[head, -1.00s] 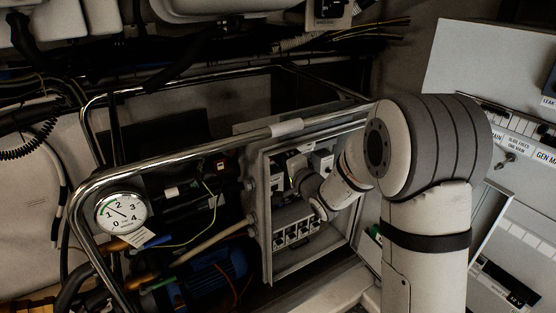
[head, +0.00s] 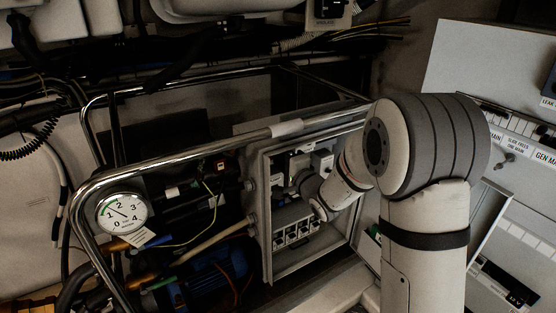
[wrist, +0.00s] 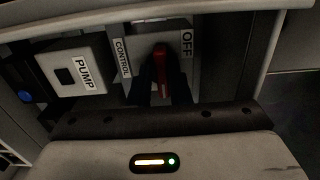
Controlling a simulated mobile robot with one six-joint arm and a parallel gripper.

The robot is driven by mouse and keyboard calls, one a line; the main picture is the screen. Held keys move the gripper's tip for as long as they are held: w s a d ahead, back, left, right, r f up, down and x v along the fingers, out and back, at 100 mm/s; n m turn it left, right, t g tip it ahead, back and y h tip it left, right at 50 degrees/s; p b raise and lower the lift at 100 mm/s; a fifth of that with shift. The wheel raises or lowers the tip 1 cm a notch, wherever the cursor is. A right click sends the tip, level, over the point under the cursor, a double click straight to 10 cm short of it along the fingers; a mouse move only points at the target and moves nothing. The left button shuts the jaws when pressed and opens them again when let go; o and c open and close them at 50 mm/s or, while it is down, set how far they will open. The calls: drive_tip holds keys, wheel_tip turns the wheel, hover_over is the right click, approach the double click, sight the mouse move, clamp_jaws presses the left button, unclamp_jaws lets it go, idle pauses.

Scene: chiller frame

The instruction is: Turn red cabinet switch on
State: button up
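The red cabinet switch (wrist: 161,60) shows in the wrist view as a narrow red handle on a grey plate, between a "CONTROL" label and an "OFF" label. My gripper (wrist: 162,85) has its two dark fingers close on either side of the handle, and the red fills the narrow gap between them. It looks shut on the handle. In the head view my wrist reaches into the open grey cabinet (head: 268,225), and the switch is hidden there.
A box labelled "PUMP" (wrist: 76,72) sits left of the switch in the wrist view. The cabinet rim surrounds my wrist closely. A chrome tube frame (head: 185,160) with a round pressure gauge (head: 122,212) stands to the left. A row of small sockets (head: 298,232) lies low in the cabinet.

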drive_tip(key=o, duration=0.4)
drive_tip(key=shift+s, duration=0.15)
drive_tip(key=b+v, duration=0.1)
drive_tip(key=v, duration=0.6)
drive_tip(key=shift+s+d, duration=0.25)
